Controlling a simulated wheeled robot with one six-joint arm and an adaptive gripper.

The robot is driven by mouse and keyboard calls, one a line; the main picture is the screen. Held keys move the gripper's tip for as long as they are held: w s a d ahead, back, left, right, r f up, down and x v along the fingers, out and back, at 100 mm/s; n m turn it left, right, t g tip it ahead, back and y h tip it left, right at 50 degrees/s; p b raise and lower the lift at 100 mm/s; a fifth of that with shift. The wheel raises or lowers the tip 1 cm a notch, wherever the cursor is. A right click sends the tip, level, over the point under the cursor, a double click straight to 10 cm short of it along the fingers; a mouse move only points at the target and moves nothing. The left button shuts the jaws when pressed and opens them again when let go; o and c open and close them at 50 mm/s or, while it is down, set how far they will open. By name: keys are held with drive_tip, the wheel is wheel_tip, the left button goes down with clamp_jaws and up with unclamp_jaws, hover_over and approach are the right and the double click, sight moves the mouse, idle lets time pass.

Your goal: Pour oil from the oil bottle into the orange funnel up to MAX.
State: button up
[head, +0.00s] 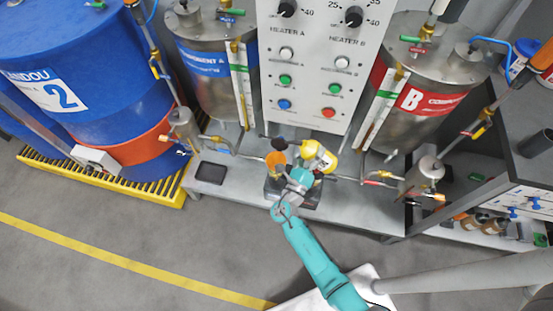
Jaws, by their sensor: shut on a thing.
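The oil bottle (325,157) is yellow with a pale label. It is tilted, with its upper part toward the orange funnel. My gripper (304,172) is at the end of my teal arm, at the bottle's near left side, and is shut on it; the fingers are mostly hidden. The orange funnel (274,157) stands just left of the bottle and of my gripper, with a dark round part behind it. I cannot tell whether oil is flowing, and the oil level and the MAX mark are too small to see.
Behind stands a white control panel (318,60) with knobs and buttons. Metal tanks A (205,85) and B (425,80) flank it, with pipes and valves low at both sides. A blue drum (75,60) is at left. A black tray (211,173) lies on the grey bench.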

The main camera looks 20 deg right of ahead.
drive_tip(key=shift+f+n+t, duration=0.4)
drive_tip(key=shift+f+n, duration=0.7)
drive_tip(key=shift+n, duration=0.3)
drive_tip(key=shift+f+n, duration=0.2)
drive_tip(key=shift+n, duration=0.2)
drive_tip(key=shift+t+y, duration=0.3)
idle(0.3)
wheel_tip(320, 180, up, 3)
drive_tip(key=m+g, duration=0.1)
drive_tip(key=m, duration=0.3)
drive_tip(key=shift+r, duration=0.1)
drive_tip(key=shift+r+m+g+h, duration=0.45)
drive_tip(key=shift+m+g, duration=0.15)
drive_tip(key=shift+m, duration=0.6)
drive_tip(key=m, duration=0.1)
drive_tip(key=s+d+m+g, duration=0.1)
drive_tip(key=m, duration=0.1)
drive_tip(key=shift+d+r+m, duration=0.1)
drive_tip(key=shift+r+m, duration=0.05)
drive_tip(key=shift+m, duration=0.15)
drive_tip(key=shift+s+d+m+g+y, duration=0.1)
drive_tip(key=shift+d+m+g+y, duration=0.05)
drive_tip(key=shift+m, duration=0.4)
drive_tip(key=shift+s+d+m+g+y, duration=0.1)
drive_tip(key=shift+m+g, duration=0.05)
drive_tip(key=shift+m, duration=0.4)
drive_tip(key=shift+s+d+f+m, duration=0.15)
drive_tip(key=shift+f+m, duration=0.2)
drive_tip(key=shift+m, duration=0.65)
